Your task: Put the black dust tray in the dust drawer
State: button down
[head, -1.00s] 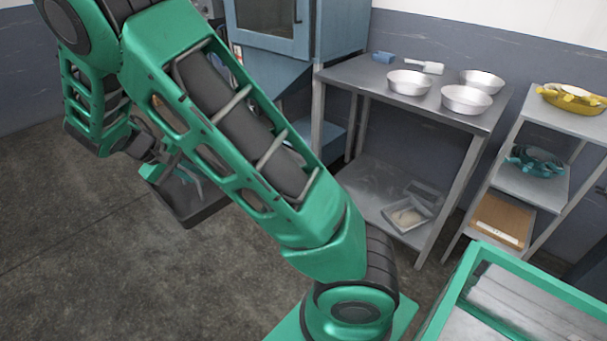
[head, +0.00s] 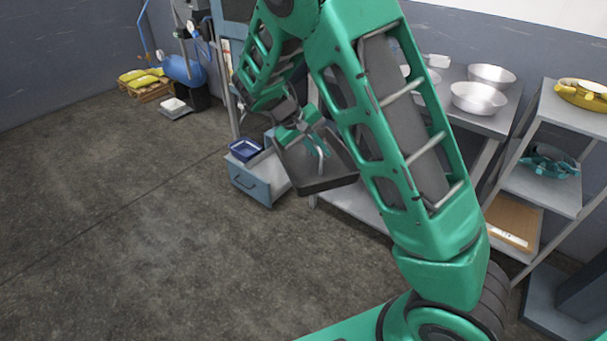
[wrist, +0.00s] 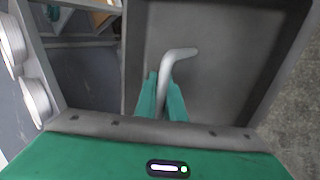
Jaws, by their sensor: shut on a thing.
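The black dust tray (head: 335,178) hangs from my gripper (head: 322,150) in the head view, held in the air to the right of the dust drawer. In the wrist view my gripper (wrist: 163,100) has its green fingers shut on the tray's bent grey handle, and the tray (wrist: 225,75) fills much of the picture. The dust drawer (head: 250,182) is a blue-grey drawer low near the floor, pulled open. A dark blue container (head: 244,150) shows at its left end. My arm hides part of the cabinet above the drawer.
A metal table with several round pans (head: 478,98) stands behind my arm on the right. A shelf (head: 545,185) with a yellow item and a teal item is farther right. A blue tank (head: 184,70) stands by the back wall. The floor at left is clear.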

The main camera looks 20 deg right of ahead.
aim_at(271, 180)
jog(key=z, duration=0.1)
jog(key=i, duration=2.65)
